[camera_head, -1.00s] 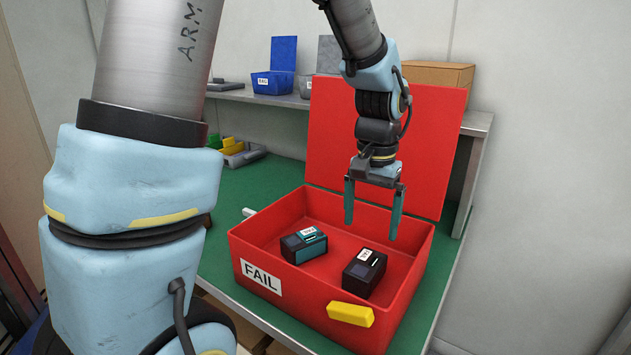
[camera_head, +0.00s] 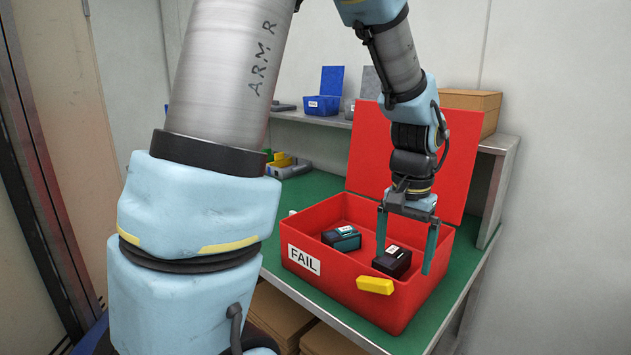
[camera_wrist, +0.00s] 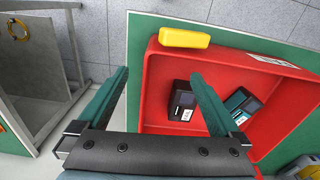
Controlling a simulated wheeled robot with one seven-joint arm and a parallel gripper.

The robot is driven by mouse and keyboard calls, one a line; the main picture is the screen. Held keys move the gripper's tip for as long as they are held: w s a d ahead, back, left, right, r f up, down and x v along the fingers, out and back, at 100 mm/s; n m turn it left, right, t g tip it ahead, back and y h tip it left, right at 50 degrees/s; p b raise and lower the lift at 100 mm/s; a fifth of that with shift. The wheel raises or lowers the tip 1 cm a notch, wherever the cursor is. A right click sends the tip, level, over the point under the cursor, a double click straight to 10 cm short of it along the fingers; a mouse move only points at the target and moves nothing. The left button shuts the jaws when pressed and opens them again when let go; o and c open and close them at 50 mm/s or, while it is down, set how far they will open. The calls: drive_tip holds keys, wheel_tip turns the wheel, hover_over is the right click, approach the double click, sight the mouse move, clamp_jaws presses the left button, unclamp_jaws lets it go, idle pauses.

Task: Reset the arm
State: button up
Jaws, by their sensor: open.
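My gripper (camera_head: 407,236) is open and empty. In the head view it hangs over the right part of the red FAIL box (camera_head: 345,284), its fingers pointing down. Two battery-like blocks lie in the box: a black one (camera_head: 396,258) close by the fingers and a teal-and-black one (camera_head: 343,238) to its left. In the wrist view the fingers (camera_wrist: 158,88) are spread wide; one is outside the box wall and the other reaches over the box. The black block (camera_wrist: 182,103) and the teal one (camera_wrist: 241,104) show there, partly behind that finger.
The box stands on a green-topped bench (camera_head: 315,186) with its red lid (camera_head: 373,150) raised behind. A yellow latch (camera_head: 375,285) sticks out in front. A shelf behind holds a blue bin (camera_head: 322,106) and a cardboard box (camera_head: 478,108). A wall is at the right.

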drive_tip(key=a+f+n+t, duration=0.1)
drive_tip(key=a+n, duration=0.5)
drive_tip(key=a, duration=1.7)
drive_tip(key=shift+f+n, duration=0.3)
drive_tip(key=shift+n, duration=0.1)
drive_tip(key=shift+s+d, duration=0.1)
